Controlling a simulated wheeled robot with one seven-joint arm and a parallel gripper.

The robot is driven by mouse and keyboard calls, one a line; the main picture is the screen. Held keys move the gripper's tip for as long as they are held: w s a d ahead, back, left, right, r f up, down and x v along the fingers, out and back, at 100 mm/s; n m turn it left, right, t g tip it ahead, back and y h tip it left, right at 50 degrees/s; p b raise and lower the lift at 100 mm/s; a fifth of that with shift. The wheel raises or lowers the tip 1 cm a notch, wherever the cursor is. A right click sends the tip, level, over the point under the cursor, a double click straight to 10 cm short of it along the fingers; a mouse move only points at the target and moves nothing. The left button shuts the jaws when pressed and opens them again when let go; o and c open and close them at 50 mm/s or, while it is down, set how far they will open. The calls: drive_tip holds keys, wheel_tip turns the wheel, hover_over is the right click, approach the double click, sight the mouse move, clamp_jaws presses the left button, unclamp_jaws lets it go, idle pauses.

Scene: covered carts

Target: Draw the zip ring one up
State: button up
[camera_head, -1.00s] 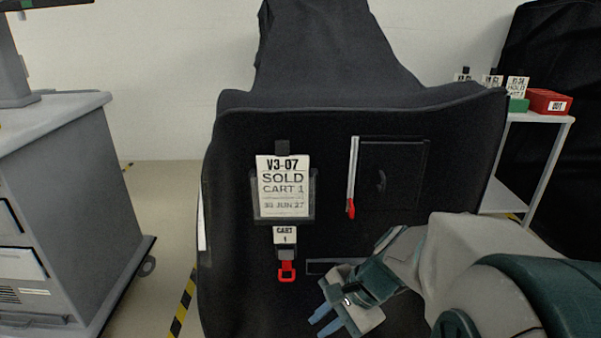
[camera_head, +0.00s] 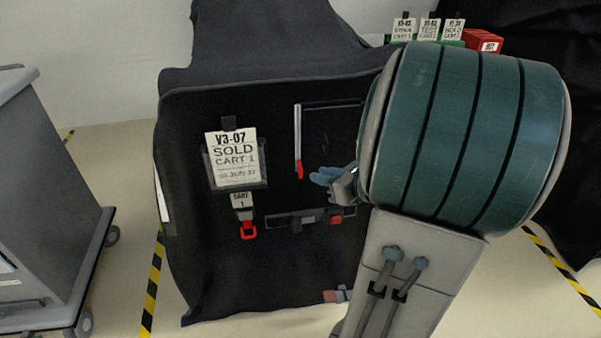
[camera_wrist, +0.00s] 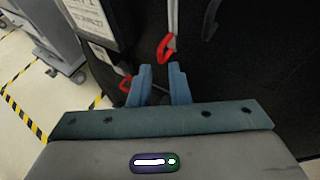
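The red zip ring (camera_head: 300,171) hangs at the lower end of a pale upright zip strip (camera_head: 298,130) on the black cart cover (camera_head: 190,270). In the wrist view the ring (camera_wrist: 166,48) is just beyond my fingertips, near the middle of the picture. My gripper (camera_head: 322,176) is a little right of the ring in the head view. In the wrist view its two blue fingers (camera_wrist: 160,72) stand apart with nothing seen between them. The ring appears apart from the fingers. My arm hides part of the cover's right side.
A "V3-07 SOLD CART 1" card (camera_head: 236,159) hangs left of the zip, with another red ring (camera_head: 249,230) below it. A horizontal strap (camera_head: 285,221) crosses below. A grey cabinet (camera_head: 45,190) stands at left. Red and green boxes (camera_head: 483,41) stand behind at right.

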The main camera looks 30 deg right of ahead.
sight(301, 170)
drive_tip(key=b+x, duration=0.1)
drive_tip(key=x, duration=0.7)
drive_tip(key=shift+b, duration=0.3)
drive_tip(key=shift+c, duration=0.4)
clamp_jaws()
